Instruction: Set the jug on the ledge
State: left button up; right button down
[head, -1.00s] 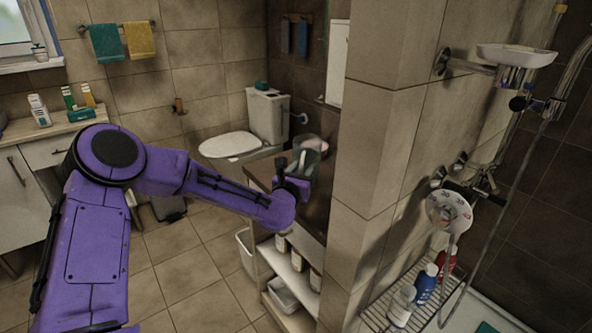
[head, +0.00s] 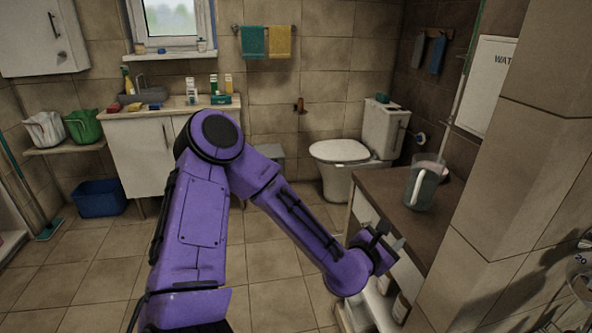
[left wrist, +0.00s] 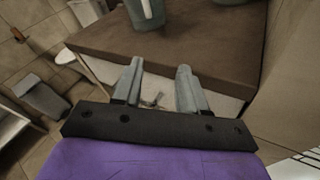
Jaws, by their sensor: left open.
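The jug (head: 424,186) is a grey, see-through pitcher with a handle on its left. It stands upright on the brown top (head: 388,197) of a low unit beside the tiled wall. In the left wrist view, the lower part of the jug (left wrist: 147,12) shows at the top edge, beyond the fingertips. My left gripper (head: 388,240) is open and empty at the near edge of the brown top, apart from the jug. Its two grey fingers (left wrist: 160,68) have nothing between them. I cannot tell which surface is the ledge. My right gripper is out of view.
A tiled wall corner (head: 520,150) stands close on the right. A toilet (head: 345,160) is behind the unit. A windowsill (head: 170,56) and a sink counter (head: 175,105) with bottles are at the back left. A low shelf (head: 70,148) holds bags. The floor (head: 265,265) is mostly clear.

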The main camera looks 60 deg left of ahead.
pick_arm(q)
jog(key=s+d+f+m+g, duration=0.1)
jog(key=s+f+m+g, duration=0.2)
jog(key=s+f+m, duration=0.4)
jog(key=s+f+m+g, duration=0.3)
jog(key=s+f+m, duration=0.15)
jog(key=f, duration=0.55)
jog(key=s+d+f+m+g, duration=0.1)
jog(key=s+f+m+g, duration=0.2)
jog(key=s+f+m, duration=0.4)
jog(key=s+f+m+g, duration=0.3)
jog(key=s+f+m, duration=0.4)
jog(key=s, duration=0.4)
jog(key=shift+s+a+f+m+g+y, duration=0.3)
jog(key=shift+a+m, duration=0.05)
jog(key=shift+m, duration=0.4)
jog(key=shift+w, duration=0.1)
